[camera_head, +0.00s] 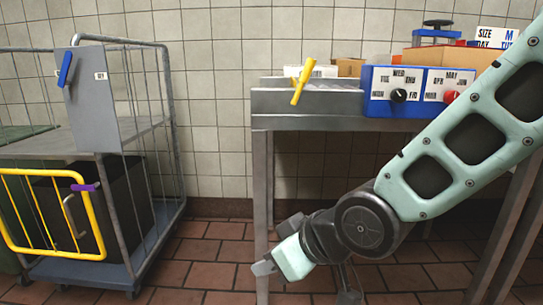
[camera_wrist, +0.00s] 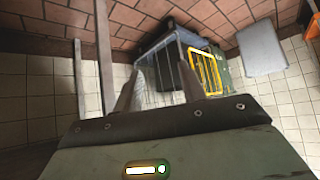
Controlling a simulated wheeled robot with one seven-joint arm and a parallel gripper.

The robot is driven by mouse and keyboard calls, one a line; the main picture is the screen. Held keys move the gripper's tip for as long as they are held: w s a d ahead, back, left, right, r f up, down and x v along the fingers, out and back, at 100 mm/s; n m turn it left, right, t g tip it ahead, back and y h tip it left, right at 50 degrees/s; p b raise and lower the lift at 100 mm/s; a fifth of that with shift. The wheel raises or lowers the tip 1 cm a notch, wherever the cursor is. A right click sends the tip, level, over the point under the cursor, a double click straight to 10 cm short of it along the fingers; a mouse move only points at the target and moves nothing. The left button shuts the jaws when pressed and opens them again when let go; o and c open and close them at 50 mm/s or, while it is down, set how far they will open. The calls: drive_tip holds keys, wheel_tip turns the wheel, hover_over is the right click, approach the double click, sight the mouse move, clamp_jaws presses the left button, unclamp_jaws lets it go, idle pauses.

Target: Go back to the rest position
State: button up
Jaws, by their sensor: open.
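My gripper (camera_head: 274,246) hangs low at the end of my arm in the head view, in front of the metal table's legs. Its two grey fingertips are apart with nothing between them. In the wrist view the open gripper (camera_wrist: 158,88) shows both fingers, with the distant cart seen through the gap. The gripper is below the tabletop and clear of the things on it. My forearm comes in from the right and covers part of the table.
A metal table (camera_head: 310,101) carries a blue box with dials (camera_head: 396,95) and a yellow lever (camera_head: 301,82). At left stands a wheeled cage cart (camera_head: 172,125) with a grey panel (camera_head: 97,107) and yellow gate (camera_head: 50,175). Tiled floor (camera_head: 215,251) between them is clear.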

drive_tip(key=s+d+r+m+g+h+p, duration=0.25)
drive_tip(key=s+d+g+h, duration=0.35)
drive_tip(key=s+d, duration=0.95)
wheel_tip(320, 180, up, 36)
drive_tip(key=s+a+p, duration=0.1)
drive_tip(key=a+p, duration=0.1)
drive_tip(key=p, duration=3.5)
drive_tip(key=shift+r+p, duration=0.25)
drive_tip(key=shift+p, duration=0.15)
drive_tip(key=shift+n, duration=0.25)
